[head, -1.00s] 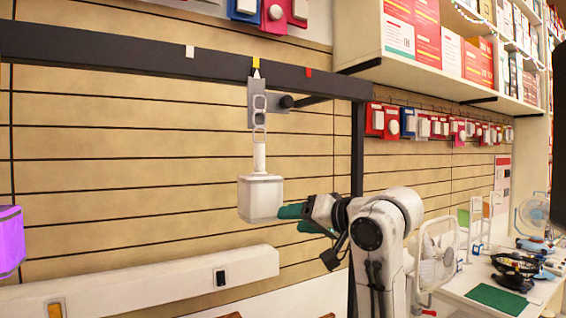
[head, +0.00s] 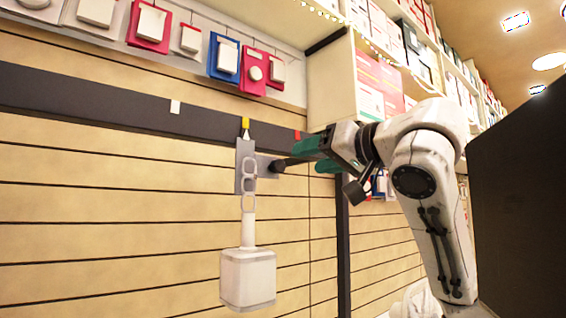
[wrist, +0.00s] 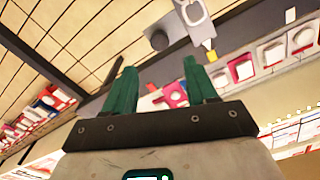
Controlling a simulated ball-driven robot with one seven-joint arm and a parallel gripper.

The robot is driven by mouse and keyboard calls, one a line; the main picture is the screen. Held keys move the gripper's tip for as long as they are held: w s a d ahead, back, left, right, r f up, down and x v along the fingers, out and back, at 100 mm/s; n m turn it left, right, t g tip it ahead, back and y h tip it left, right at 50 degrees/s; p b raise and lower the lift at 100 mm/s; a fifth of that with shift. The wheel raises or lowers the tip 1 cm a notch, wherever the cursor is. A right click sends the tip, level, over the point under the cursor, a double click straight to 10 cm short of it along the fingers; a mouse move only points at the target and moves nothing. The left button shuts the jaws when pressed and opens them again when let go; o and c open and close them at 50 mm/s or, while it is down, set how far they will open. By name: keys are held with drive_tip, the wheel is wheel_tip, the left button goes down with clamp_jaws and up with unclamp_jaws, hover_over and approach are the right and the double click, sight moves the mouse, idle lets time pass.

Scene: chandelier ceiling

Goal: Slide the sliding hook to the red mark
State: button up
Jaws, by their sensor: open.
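The sliding hook is a grey plate (head: 245,165) on the dark rail (head: 120,114), its pointed top at the yellow mark (head: 245,123). A dark round knob (head: 278,166) sticks out from its right side. A white lantern-like block (head: 247,278) hangs below it on links. The red mark (head: 298,135) is on the rail, right of the hook. My gripper (head: 306,157) is open and empty, right of the knob, near the red mark in the picture. In the wrist view, the knob (wrist: 158,40) lies beyond the gap between the green fingertips (wrist: 160,68), apparently not between them.
A white mark (head: 175,106) is on the rail further left. Red, blue and white boxed items (head: 225,58) hang above the rail. A dark upright post (head: 343,240) stands below the rail, behind my arm. Shelves with boxes (head: 380,85) are at right.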

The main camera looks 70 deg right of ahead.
sight(281, 165)
drive_tip(key=p+x, duration=0.2)
drive_tip(key=x, duration=0.7)
clamp_jaws()
idle(0.4)
drive_tip(key=shift+a, duration=0.1)
